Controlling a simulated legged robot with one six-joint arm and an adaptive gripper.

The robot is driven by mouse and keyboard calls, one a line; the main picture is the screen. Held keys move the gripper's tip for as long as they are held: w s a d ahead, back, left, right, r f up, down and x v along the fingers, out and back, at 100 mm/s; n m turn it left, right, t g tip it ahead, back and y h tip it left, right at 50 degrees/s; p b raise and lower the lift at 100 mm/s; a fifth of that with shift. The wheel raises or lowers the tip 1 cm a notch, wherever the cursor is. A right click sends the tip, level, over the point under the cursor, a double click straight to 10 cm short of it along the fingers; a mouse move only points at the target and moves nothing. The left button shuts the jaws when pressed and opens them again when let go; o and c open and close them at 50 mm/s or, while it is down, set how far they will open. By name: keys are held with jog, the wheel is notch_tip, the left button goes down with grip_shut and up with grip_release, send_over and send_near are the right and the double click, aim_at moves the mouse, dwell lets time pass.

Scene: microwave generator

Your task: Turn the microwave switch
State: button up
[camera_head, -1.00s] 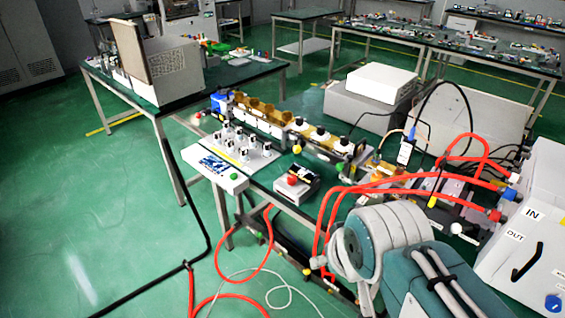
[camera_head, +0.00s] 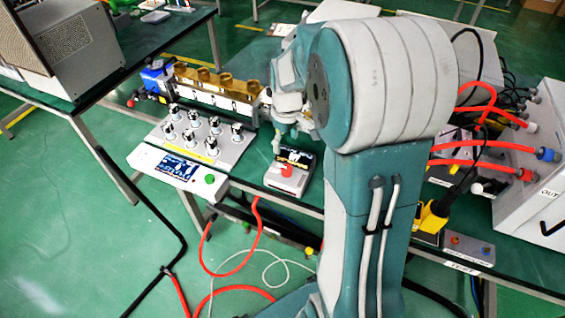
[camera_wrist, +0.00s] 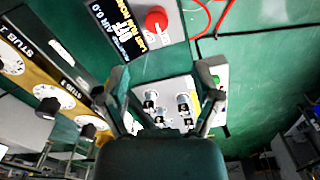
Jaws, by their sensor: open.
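No part in view is legibly marked as the microwave switch. A small box (camera_head: 296,184) with a dark display and a red knob (camera_head: 286,170) sits on the bench; the wrist view shows its knob (camera_wrist: 157,19) and lit display (camera_wrist: 117,25) at the top. Left of it is a white panel (camera_head: 228,155) with several black-and-silver knobs, a display and a green button (camera_head: 209,179). My gripper (camera_head: 284,142) hangs above and just behind the red-knob box, partly hidden by my arm. In the wrist view my gripper (camera_wrist: 163,78) is open and empty, its fingers framing the knob panel (camera_wrist: 172,85) beyond.
A brass waveguide (camera_head: 215,84) with stub dials runs behind the panel; its dials (camera_wrist: 11,64) show at left in the wrist view. Red hoses (camera_head: 485,105) and a white cabinet (camera_head: 530,150) stand right. A grey device (camera_head: 85,45) is on another table. Floor at left is clear.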

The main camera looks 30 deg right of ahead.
aim_at(286, 168)
jog(key=shift+w+d+f, duration=0.15)
jog(key=shift+d+f, duration=0.25)
jog(key=shift+f, duration=0.35)
notch_tip(286, 168, down, 10)
jog(key=shift+a+f, duration=0.1)
jog(key=shift+f, duration=0.15)
grip_shut()
